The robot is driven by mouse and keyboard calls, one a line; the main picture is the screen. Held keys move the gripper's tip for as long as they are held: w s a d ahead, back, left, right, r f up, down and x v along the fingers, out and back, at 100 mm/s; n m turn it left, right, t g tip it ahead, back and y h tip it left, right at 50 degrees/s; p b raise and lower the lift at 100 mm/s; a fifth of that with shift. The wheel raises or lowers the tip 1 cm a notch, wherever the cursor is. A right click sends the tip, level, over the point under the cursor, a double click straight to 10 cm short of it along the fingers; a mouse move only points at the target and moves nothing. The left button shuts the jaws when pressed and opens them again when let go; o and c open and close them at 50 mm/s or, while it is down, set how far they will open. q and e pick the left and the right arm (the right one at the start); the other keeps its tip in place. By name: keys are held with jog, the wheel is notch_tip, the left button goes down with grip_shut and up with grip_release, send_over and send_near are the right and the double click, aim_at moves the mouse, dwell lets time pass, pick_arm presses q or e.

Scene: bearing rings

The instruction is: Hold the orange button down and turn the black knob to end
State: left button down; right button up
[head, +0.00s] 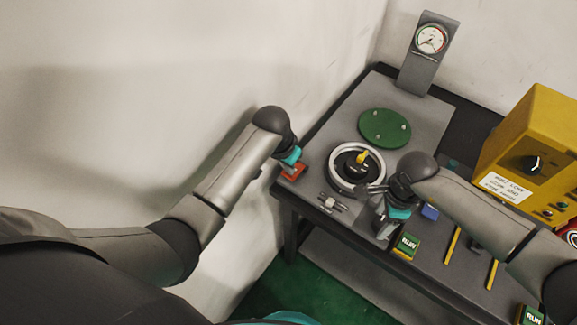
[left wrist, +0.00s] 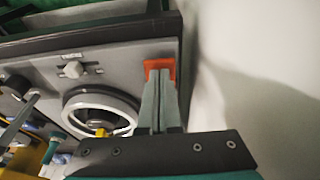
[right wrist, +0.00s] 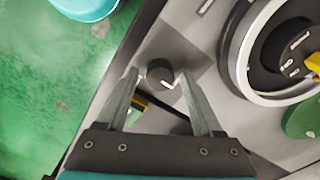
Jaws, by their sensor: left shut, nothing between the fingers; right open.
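The orange button (head: 292,173) is at the left front corner of the grey bench panel; it also shows in the left wrist view (left wrist: 161,65). My left gripper (left wrist: 160,84) is shut and empty, its fingertips over the orange button and covering part of it. I cannot tell whether the button is pressed in. The black knob (right wrist: 160,72), with a white pointer mark, is on the panel's front edge in the right wrist view. My right gripper (right wrist: 160,80) is open, its fingertips on either side of the knob, with gaps visible. In the head view the right gripper (head: 385,230) hides the knob.
A ring-shaped housing with a yellow piece (head: 362,157) sits mid-panel between the arms. Behind it are a green disc (head: 385,128) and a dial gauge (head: 431,39). A small slider switch (head: 330,203) is at the front. A yellow box (head: 535,140) stands right.

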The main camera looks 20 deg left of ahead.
dwell(0.8)
jog(key=n, duration=0.9)
jog(key=c, duration=0.9)
jog(key=m, duration=0.4)
jog(key=shift+m, duration=0.4)
jog(key=m, duration=0.5)
